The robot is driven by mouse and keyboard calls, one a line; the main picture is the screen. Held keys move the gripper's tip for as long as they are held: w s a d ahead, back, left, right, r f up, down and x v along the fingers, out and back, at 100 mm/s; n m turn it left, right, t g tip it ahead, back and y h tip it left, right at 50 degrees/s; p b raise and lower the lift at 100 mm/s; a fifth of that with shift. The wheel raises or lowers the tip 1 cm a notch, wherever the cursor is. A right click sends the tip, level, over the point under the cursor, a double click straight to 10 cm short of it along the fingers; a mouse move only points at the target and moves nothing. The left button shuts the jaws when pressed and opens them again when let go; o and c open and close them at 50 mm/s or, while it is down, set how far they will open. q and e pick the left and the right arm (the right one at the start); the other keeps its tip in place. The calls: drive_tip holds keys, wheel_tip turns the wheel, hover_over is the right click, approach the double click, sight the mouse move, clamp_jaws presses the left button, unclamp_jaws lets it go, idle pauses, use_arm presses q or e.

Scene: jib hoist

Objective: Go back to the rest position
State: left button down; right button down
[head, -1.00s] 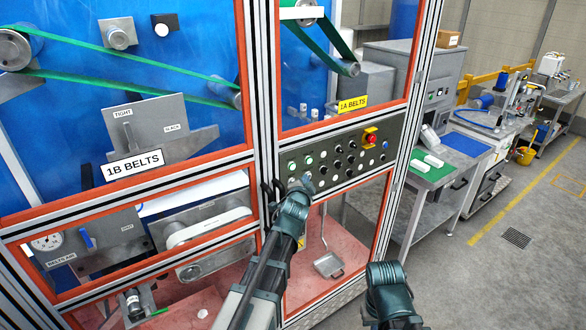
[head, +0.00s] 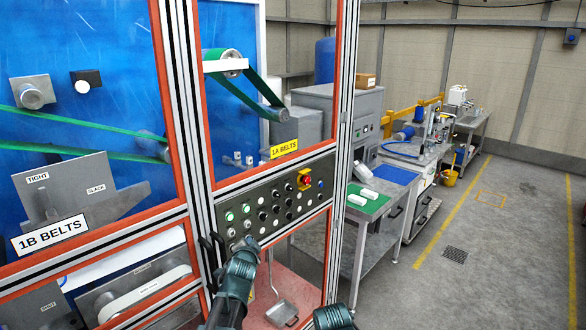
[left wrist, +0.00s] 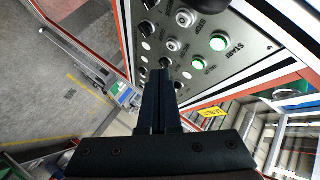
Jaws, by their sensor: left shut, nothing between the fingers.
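My left gripper (head: 250,243) is in front of the lower edge of the grey control panel (head: 246,206), at the end of my dark arm in the head view. In the left wrist view my left gripper's fingers (left wrist: 160,78) are together with nothing between them. They point along the panel (left wrist: 235,62) with its buttons and green lamps. I cannot tell how wide the gap to the panel is, but no contact shows. Part of my right arm shows at the bottom of the head view; its gripper is out of view.
The framed machine with green belts (head: 118,148) and the 1B BELTS sign (head: 50,235) stands close at the left. Black handles (head: 211,246) stick out by the frame post. A bench (head: 366,212) stands beyond it. The floor (head: 490,270) at the right is clear.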

use_arm(q)
drive_tip(key=s+d+f+n+g+b, duration=0.25)
drive_tip(key=s+d+f+g, duration=0.2)
drive_tip(key=s+f, duration=0.4)
drive_tip(key=s+d+f+n+g+b, duration=0.1)
drive_tip(key=s+d+f+g+b, duration=0.2)
drive_tip(key=s+d+f, duration=0.35)
drive_tip(key=s+d+f+n+g+b, duration=0.1)
drive_tip(key=s+f+g+b, duration=0.1)
drive_tip(key=s+f, duration=0.3)
drive_tip(key=s+d+f+n+g+b, duration=0.1)
drive_tip(key=s+f+g, duration=0.3)
drive_tip(key=s, duration=0.8)
drive_tip(key=shift+s+d+f+h+b, duration=0.3)
drive_tip(key=shift+d+f+h+b, duration=0.15)
drive_tip(key=shift+d, duration=0.25)
drive_tip(key=shift+g, duration=0.35)
